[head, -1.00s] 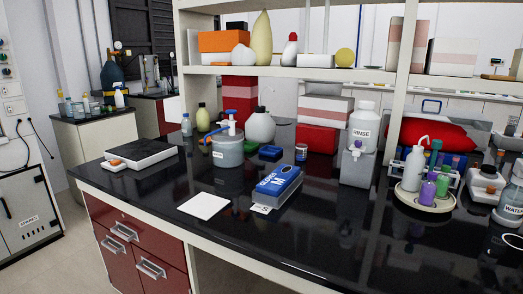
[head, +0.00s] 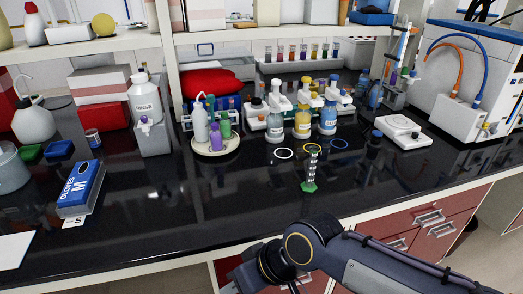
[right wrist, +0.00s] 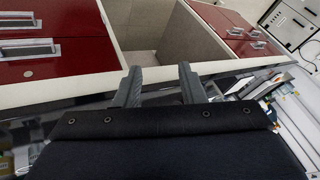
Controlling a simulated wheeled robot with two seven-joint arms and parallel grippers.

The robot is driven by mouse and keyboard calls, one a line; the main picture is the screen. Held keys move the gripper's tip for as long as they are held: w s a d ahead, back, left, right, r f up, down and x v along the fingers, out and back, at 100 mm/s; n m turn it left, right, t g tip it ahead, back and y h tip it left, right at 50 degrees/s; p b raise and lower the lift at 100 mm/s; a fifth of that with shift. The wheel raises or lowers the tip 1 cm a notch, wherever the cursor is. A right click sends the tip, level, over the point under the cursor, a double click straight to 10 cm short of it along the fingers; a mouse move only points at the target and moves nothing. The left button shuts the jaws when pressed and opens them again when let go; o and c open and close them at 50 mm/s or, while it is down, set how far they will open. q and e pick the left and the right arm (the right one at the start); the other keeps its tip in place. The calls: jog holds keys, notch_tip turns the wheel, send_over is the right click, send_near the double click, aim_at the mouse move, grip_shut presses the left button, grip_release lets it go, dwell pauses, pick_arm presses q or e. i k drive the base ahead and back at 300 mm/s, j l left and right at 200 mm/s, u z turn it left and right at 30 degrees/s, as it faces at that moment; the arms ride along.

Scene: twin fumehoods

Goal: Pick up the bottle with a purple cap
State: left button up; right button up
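A small purple bottle (head: 215,136) stands on a round cream tray (head: 216,153) in the middle of the head view. A green bottle (head: 226,128) and a white wash bottle (head: 200,124) stand beside it on the tray. The purple bottle's cap is too small to make out clearly. My right arm reaches in at the bottom of the head view, in front of the bench edge, with its fingers out of view there. In the right wrist view my right gripper (right wrist: 158,88) is open and empty, with the bench front beyond it. My left gripper is not in view.
A green-based cylinder (head: 310,170) stands nearer the front. The black benchtop (head: 190,205) before the tray is clear.

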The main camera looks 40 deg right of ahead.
aim_at(216, 136)
jog(key=z, duration=1.95)
jog(key=u, duration=0.85)
jog(key=i+u, duration=0.2)
jog(key=u, duration=0.15)
jog(key=i+u, duration=0.25)
jog(key=u, duration=0.15)
jog(key=i+u, duration=0.35)
jog(key=k, duration=0.1)
